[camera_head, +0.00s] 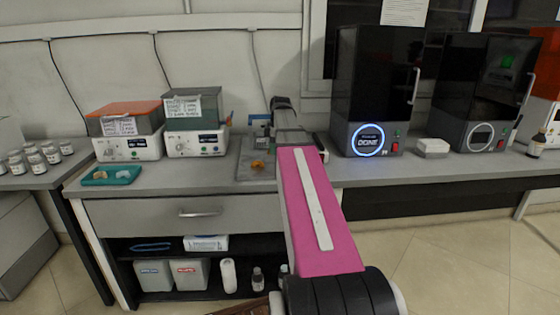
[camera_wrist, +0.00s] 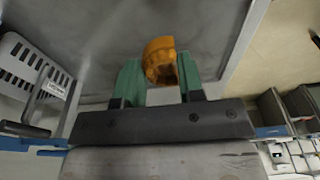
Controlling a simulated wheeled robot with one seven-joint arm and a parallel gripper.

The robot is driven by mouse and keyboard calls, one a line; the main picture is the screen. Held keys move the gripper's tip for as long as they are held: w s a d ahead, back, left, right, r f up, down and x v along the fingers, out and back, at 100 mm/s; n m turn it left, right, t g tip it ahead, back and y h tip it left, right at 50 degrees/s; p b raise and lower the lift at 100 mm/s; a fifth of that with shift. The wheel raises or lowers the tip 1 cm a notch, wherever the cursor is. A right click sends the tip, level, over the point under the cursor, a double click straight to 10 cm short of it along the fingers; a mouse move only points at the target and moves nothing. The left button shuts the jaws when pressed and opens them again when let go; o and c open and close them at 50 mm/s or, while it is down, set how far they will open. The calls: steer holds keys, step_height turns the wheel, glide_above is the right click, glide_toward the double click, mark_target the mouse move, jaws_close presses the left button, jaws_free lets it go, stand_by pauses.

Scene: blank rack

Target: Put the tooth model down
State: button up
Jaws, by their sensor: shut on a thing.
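The orange tooth model (camera_wrist: 160,62) is between the two green fingers of my gripper (camera_wrist: 160,68) in the wrist view. The gripper is shut on it. In the head view the orange model (camera_head: 258,165) shows small, below my gripper (camera_head: 260,150), over a grey metal plate (camera_head: 245,177) on the counter. The same grey surface (camera_wrist: 105,35) lies behind the model in the wrist view. I cannot tell whether the model touches it.
A teal tray (camera_head: 128,180) with small pale and orange pieces lies at the counter's left. Two white machines (camera_head: 128,148) (camera_head: 197,143) stand behind it. A black machine with a blue ring light (camera_head: 370,139) stands to the right. The counter between tray and plate is clear.

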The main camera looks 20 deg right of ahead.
steer(key=d+f, duration=0.1)
steer(key=d, duration=0.1)
steer(key=shift+s+d+f, duration=0.2)
steer(key=shift+d+f, duration=0.15)
steer(key=shift+f, duration=2)
steer(key=o, duration=0.9)
steer(key=shift+f, duration=0.15)
step_height(320, 180, up, 12)
steer(key=d, duration=0.1)
steer(key=shift+s+d, duration=0.3)
steer(key=shift+d, duration=0.1)
